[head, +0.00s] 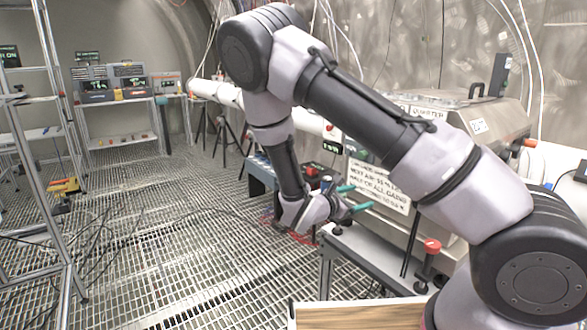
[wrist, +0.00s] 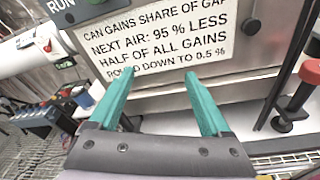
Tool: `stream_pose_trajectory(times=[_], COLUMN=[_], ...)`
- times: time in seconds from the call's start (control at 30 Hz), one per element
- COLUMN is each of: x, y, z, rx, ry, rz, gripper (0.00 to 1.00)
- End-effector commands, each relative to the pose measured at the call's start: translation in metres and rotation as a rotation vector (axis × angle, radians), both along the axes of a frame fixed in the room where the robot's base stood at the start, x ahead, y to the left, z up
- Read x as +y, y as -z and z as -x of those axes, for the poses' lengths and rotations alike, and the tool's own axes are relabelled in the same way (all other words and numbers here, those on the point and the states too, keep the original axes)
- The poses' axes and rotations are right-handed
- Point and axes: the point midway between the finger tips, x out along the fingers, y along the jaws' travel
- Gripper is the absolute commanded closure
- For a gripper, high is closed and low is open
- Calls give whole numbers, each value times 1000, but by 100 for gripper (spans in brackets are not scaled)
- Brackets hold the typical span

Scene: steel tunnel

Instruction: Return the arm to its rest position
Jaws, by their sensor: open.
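My arm reaches from the lower right of the head view up to a raised elbow and down to my gripper (head: 358,197), which has two teal fingers. The fingers are apart and empty. In the wrist view my gripper (wrist: 158,95) points at a steel cabinet (wrist: 250,80) with a printed sign (wrist: 160,45). I cannot tell whether the fingertips touch the cabinet. The cabinet also shows in the head view (head: 385,230), behind the gripper and partly hidden by my arm.
A red-topped knob (head: 432,246) stands on the grey bench beside the cabinet; it also shows in the wrist view (wrist: 308,72). A wooden board (head: 355,316) lies at the bottom. A metal rack (head: 62,150) stands at left. The grated floor (head: 150,240) between is mostly clear, with cables at left.

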Motion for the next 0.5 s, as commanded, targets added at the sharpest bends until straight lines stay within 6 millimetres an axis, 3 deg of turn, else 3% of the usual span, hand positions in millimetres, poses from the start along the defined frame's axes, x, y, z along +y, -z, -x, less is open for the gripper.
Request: stream_pose_trajectory(times=[0.03,0.2,0.5], x=[-14,-51,-78], y=[-15,-50,-100], z=[6,39,92], rx=[-26,-107,-247], ry=[93,394,804], rz=[-85,-353,-775], gripper=[19,19,19])
